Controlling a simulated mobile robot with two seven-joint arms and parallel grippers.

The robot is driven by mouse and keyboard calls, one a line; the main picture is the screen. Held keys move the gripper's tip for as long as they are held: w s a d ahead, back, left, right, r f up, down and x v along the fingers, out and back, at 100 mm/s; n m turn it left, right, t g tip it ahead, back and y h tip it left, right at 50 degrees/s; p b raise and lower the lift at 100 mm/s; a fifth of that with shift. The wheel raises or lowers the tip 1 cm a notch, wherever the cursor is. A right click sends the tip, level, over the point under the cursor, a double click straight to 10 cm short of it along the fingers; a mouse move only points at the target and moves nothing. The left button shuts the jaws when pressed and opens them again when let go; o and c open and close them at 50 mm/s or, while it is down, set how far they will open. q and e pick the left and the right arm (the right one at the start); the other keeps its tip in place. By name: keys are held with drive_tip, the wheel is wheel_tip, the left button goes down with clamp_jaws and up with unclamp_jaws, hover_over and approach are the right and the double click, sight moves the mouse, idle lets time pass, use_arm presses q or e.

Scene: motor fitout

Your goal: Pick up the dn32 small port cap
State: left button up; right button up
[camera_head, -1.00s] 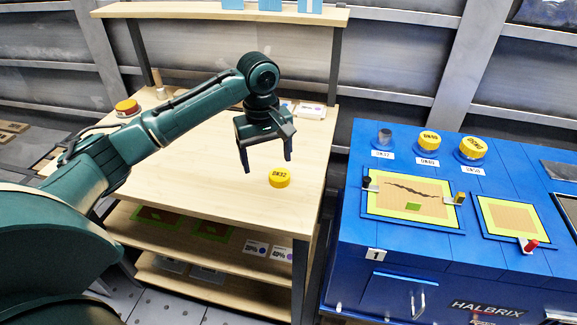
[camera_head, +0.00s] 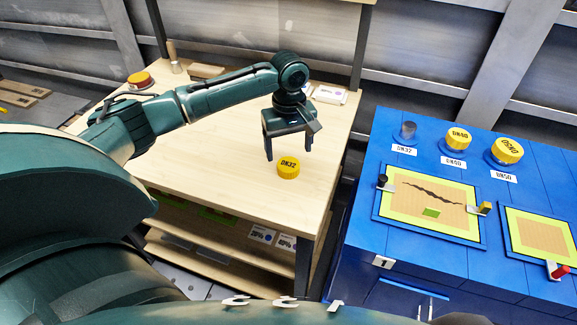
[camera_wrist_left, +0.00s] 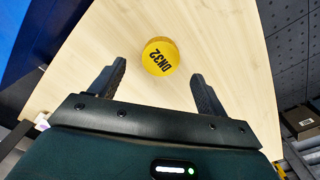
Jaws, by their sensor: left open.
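The DN32 cap (camera_head: 288,168) is a small yellow round cap with black lettering, lying flat on the wooden table near its right front edge. My left gripper (camera_head: 289,157) is open and empty just above and behind the cap, with its fingers pointing down. In the left wrist view the cap (camera_wrist_left: 160,57) lies ahead of and between the two spread fingertips (camera_wrist_left: 158,78), touching neither. My right gripper is not in view.
The wooden table (camera_head: 215,160) is clear around the cap. A blue bench (camera_head: 400,230) stands to the right, with a bare grey DN32 port (camera_head: 407,131), yellow DN40 (camera_head: 458,139) and DN50 (camera_head: 508,150) caps. A red-and-yellow round object (camera_head: 139,80) sits at the table's far left.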

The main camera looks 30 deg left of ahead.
sight(288, 164)
use_arm(q)
wheel_tip(288, 164, down, 5)
drive_tip(key=shift+a, duration=0.15)
drive_tip(key=shift+c, duration=0.5)
drive_tip(key=c, duration=0.9)
